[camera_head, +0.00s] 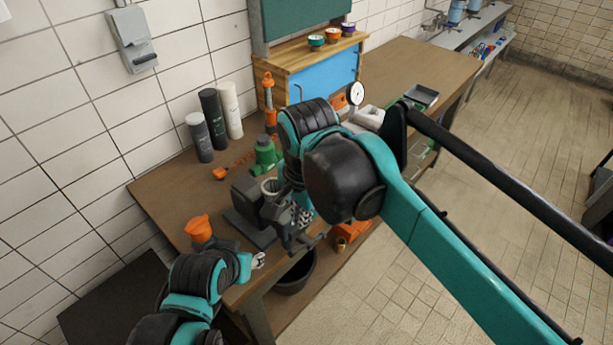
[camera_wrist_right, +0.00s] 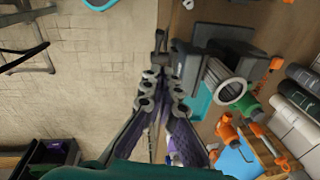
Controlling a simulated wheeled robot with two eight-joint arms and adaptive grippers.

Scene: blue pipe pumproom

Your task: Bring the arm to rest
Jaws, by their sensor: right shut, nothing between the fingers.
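My right arm comes in from the right in the head view, its dark wrist bent down over the workbench (camera_head: 385,80). My right gripper (camera_head: 305,214) hangs beside the grey bench vise (camera_head: 248,203), partly hidden by the wrist. In the right wrist view my right gripper (camera_wrist_right: 160,75) is shut and empty, its fingertips near the vise (camera_wrist_right: 192,72); I cannot tell whether they touch.
An orange funnel-like piece (camera_head: 199,228), a green bottle jack (camera_head: 265,152) and dark and white cylinders (camera_head: 214,118) stand on the bench. A black bucket (camera_head: 296,274) sits below the front edge. Tiled floor (camera_head: 400,285) is clear at the front right.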

